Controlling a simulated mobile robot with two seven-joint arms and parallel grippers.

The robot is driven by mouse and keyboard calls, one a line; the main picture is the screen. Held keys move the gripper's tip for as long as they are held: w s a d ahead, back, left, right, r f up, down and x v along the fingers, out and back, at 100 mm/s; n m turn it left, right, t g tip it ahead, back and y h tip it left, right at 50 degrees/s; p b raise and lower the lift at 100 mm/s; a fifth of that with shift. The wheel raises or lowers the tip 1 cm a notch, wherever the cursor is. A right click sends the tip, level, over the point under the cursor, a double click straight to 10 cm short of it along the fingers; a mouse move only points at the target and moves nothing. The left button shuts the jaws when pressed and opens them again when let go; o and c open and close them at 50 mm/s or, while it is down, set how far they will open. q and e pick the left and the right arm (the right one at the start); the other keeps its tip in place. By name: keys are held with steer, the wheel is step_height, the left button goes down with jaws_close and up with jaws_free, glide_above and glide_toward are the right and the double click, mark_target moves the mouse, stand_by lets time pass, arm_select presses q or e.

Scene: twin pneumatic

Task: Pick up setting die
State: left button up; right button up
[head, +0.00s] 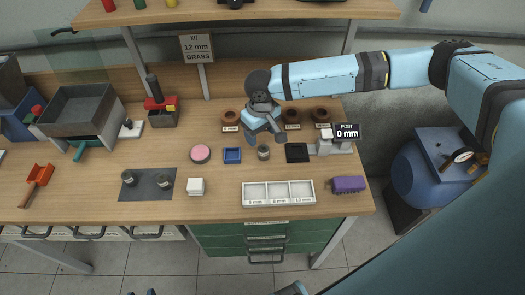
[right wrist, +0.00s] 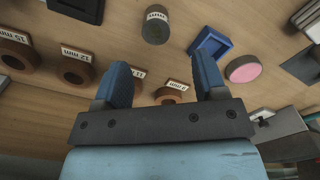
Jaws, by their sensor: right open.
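A short grey metal cylinder with a pale label, seemingly the setting die (head: 264,152), stands upright on the wooden bench. It also shows in the right wrist view (right wrist: 156,25), beyond my fingers. My right gripper (head: 264,135) is above the bench just behind the cylinder, pointing down, open and empty. In the right wrist view its two blue fingers (right wrist: 163,75) are spread, with brown labelled rings (right wrist: 170,94) below and between them. Small blue tips at the bottom edge of the head view may be my left gripper (head: 141,292); their opening is unclear.
A blue square tray (head: 232,156) and a pink disc (head: 200,153) stand left of the cylinder, a black square pad (head: 297,153) right. A white three-compartment tray (head: 278,204) lies in front. The post display (head: 347,131) reads 0 mm. A sign (head: 198,48) reads 12 mm brass.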

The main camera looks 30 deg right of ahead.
mark_target(263, 148)
step_height(263, 148, down, 3)
steer(key=shift+f, duration=0.1)
steer(key=shift+s+d+f+p, duration=0.15)
steer(key=shift+f, duration=1.15)
steer(key=shift+s+d+f+p, duration=0.1)
steer(key=shift+f+p, duration=0.05)
steer(key=shift+f, duration=1.1)
steer(key=c, duration=1.2)
steer(key=shift+r, duration=0.15)
